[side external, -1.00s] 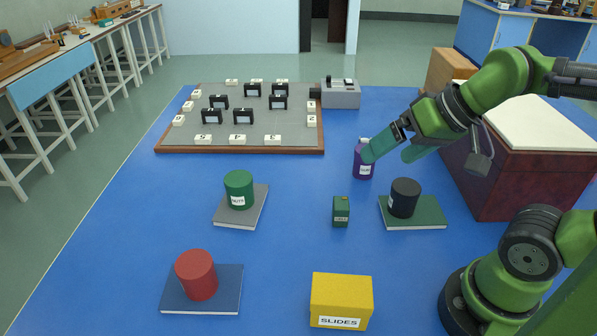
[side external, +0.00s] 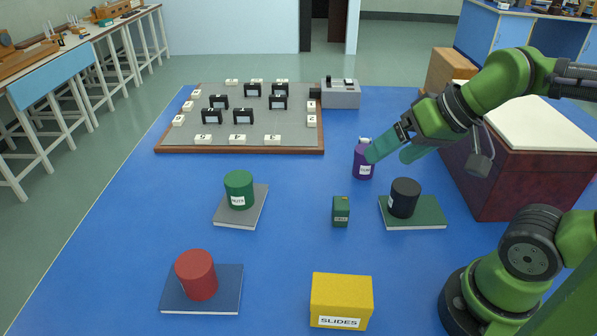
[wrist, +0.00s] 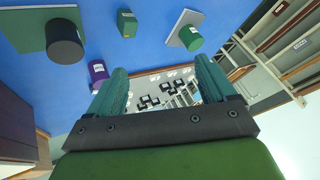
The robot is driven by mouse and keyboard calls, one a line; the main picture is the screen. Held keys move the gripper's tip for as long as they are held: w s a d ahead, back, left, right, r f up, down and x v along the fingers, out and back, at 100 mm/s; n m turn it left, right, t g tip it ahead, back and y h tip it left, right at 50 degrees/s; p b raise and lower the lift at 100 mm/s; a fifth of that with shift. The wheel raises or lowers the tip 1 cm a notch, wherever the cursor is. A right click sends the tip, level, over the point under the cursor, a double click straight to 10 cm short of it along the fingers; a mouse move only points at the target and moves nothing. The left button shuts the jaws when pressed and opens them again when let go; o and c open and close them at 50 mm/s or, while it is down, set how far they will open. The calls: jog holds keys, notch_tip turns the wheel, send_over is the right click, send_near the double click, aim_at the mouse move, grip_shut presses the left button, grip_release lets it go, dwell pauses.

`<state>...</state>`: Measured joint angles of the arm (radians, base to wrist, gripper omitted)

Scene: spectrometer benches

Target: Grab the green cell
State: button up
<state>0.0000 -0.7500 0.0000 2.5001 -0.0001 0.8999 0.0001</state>
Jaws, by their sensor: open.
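The green cell (side external: 341,211) is a small dark green box with a label, standing upright on the blue table near its middle. It also shows near the top of the wrist view (wrist: 127,23). My gripper (side external: 384,152) is open and empty, its teal fingers raised above the table beyond the cell and close to a purple bottle (side external: 363,165). The fingers also show in the wrist view (wrist: 158,80), spread apart with nothing between them. In the side view I cannot tell whether a finger touches the purple bottle or only overlaps it.
A black cylinder (side external: 404,196) on a green book stands right of the cell. A green cylinder (side external: 239,188) on a grey book is to the left. A yellow slides box (side external: 341,299) and a red cylinder (side external: 196,274) are nearer. A board (side external: 255,127) lies behind.

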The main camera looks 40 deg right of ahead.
jog(key=m+g+h, duration=0.2)
jog(key=m+g, duration=0.5)
jog(key=m, duration=1.6)
send_over(341, 202)
notch_tip(341, 202, down, 7)
jog(key=f, duration=1.1)
jog(key=shift+w+a+f, duration=0.15)
jog(key=shift+a+f, duration=0.05)
jog(key=shift+a, duration=0.1)
jog(key=shift+s+d+f, duration=0.1)
jog(key=shift+d+f, duration=0.05)
jog(key=shift+f, duration=1.2)
jog(key=shift+s+d+f, duration=0.1)
jog(key=shift+d+f, duration=0.05)
jog(key=shift+f, duration=1.15)
jog(key=c, duration=1.1)
jog(key=shift+c, duration=0.2)
